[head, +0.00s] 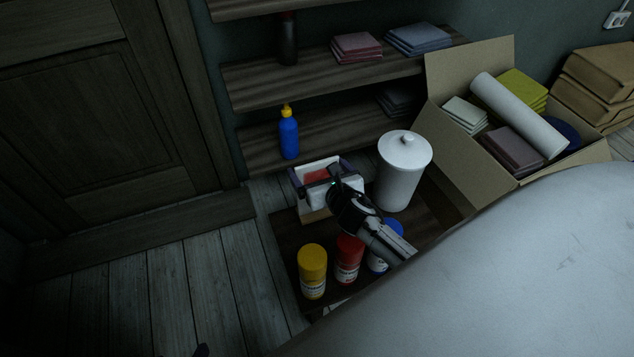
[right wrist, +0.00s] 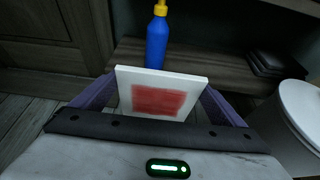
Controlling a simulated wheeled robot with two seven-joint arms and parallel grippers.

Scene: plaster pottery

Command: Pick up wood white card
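A white card (right wrist: 190,77) with a red patch stands between the two purple fingers of my right gripper (right wrist: 160,85) in the right wrist view. The fingers are wide apart, one at each side of the card, with narrow gaps along its lower sides. Whether they touch its upper edges is hard to tell. In the head view, my right gripper (head: 322,176) is above the low shelf, and the card's red patch (head: 316,176) shows between the fingers. My left gripper is not in view.
A lidded white jar (head: 403,165) stands close to the right of the gripper. Yellow (head: 312,270), red (head: 348,258) and blue (head: 378,262) paint jars stand in front. A blue bottle (head: 289,137) is behind on a shelf. An open cardboard box (head: 448,165) is at right.

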